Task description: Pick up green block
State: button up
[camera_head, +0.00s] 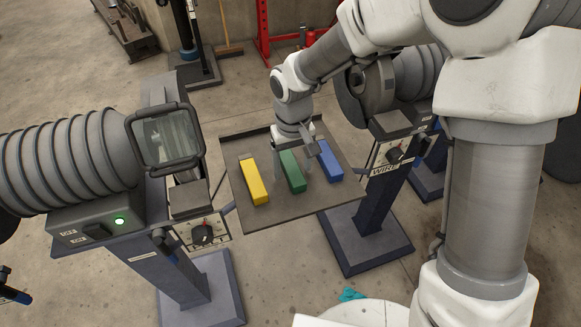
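A green block (293,174) lies on a dark grey tray (262,224), between a yellow block on its left and a blue block on its right. My gripper (292,163) points down over the far part of the green block. Its pale fingers appear spread, one on each side of the block. The far end of the green block is partly hidden by my gripper, and I cannot tell whether the fingers touch it.
The yellow block (253,180) and blue block (329,161) lie close on either side. Grey machines with ribbed hoses stand left (182,230) and right (381,185) of the tray. Bare tray lies in front of the blocks.

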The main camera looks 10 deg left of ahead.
grip_shut()
jog(key=shift+r, duration=0.1)
